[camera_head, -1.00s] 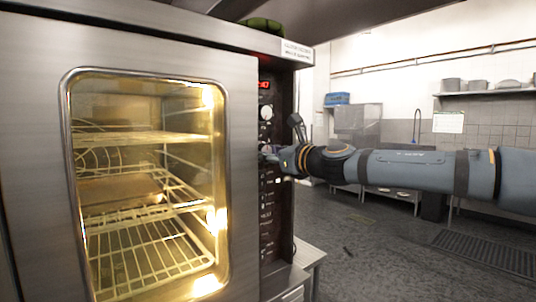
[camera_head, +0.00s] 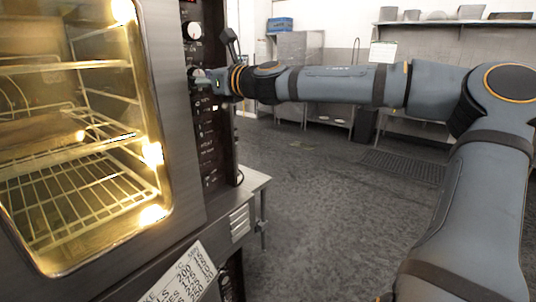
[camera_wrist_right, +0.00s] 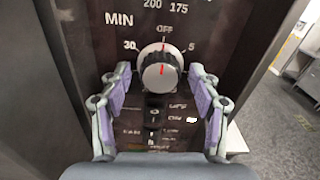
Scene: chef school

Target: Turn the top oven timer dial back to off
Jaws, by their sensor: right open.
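The timer dial (camera_wrist_right: 160,72) is a silver knob on the dark control panel, marked MIN, OFF, 5 and 30. Its red line points up toward the OFF mark (camera_wrist_right: 163,29). My right gripper (camera_wrist_right: 160,98) is open in the right wrist view, with one finger on each side of the dial and gaps between the fingers and the knob. In the head view my right gripper (camera_head: 202,80) is at the oven's control panel (camera_head: 207,145), below another pale dial (camera_head: 192,31), and mostly hides the timer dial. My left gripper is not in view.
The lit oven (camera_head: 75,130) with its glass door and wire racks stands at left. A metal stand (camera_head: 257,183) is beside the panel. A labelled sheet (camera_head: 185,277) is on the lower unit. The grey floor (camera_head: 320,210) is open to the right.

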